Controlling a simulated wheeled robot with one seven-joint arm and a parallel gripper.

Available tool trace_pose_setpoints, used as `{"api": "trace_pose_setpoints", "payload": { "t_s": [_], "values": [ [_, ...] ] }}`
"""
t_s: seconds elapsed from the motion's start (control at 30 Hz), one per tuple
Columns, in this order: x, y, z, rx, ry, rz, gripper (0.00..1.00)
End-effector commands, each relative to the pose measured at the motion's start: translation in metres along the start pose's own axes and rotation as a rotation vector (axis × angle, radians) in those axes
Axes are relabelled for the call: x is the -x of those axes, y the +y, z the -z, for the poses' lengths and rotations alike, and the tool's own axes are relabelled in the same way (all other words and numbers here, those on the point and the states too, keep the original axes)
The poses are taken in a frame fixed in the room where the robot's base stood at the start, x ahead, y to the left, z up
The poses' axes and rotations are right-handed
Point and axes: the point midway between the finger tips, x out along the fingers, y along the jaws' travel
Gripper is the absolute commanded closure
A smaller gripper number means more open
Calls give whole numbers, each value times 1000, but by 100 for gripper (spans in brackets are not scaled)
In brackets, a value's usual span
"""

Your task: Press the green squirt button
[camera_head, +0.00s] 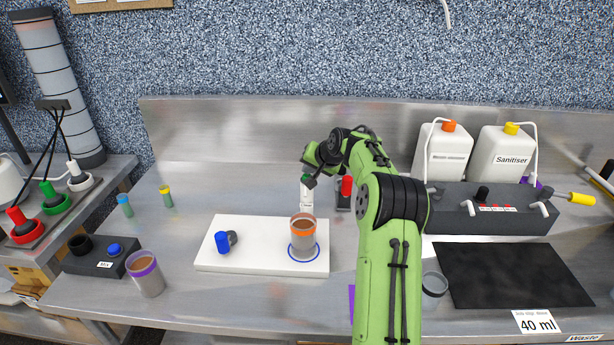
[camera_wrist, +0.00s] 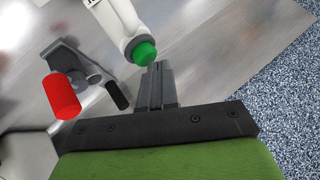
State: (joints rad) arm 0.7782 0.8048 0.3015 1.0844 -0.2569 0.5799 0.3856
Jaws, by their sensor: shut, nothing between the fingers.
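The green squirt button (camera_wrist: 144,52) is a round green cap on the end of a white post (camera_wrist: 118,22) in the wrist view. The white post (camera_head: 307,194) also stands at the back of the white board in the head view, where my gripper largely covers its top. My gripper (camera_wrist: 158,70) is shut and empty. Its fingertips appear close beside the green button in the wrist view; I cannot tell whether they touch it. In the head view my gripper (camera_head: 309,182) is at the top of the post.
A cup with an orange band (camera_head: 302,240) stands on the white board (camera_head: 262,263) in front of the post. A red cylinder (camera_head: 347,186) on a dark holder is just right of the post; it also shows in the wrist view (camera_wrist: 62,97). A blue knob (camera_head: 222,242) lies left.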

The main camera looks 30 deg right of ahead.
Motion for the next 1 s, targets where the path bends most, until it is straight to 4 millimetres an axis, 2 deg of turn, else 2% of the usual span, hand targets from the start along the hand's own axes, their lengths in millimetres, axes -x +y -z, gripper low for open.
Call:
{"api": "trace_pose_setpoints", "payload": {
  "t_s": [1.0],
  "values": [
    [-10,8,-9,-3,-11,-5,100]
  ]
}}
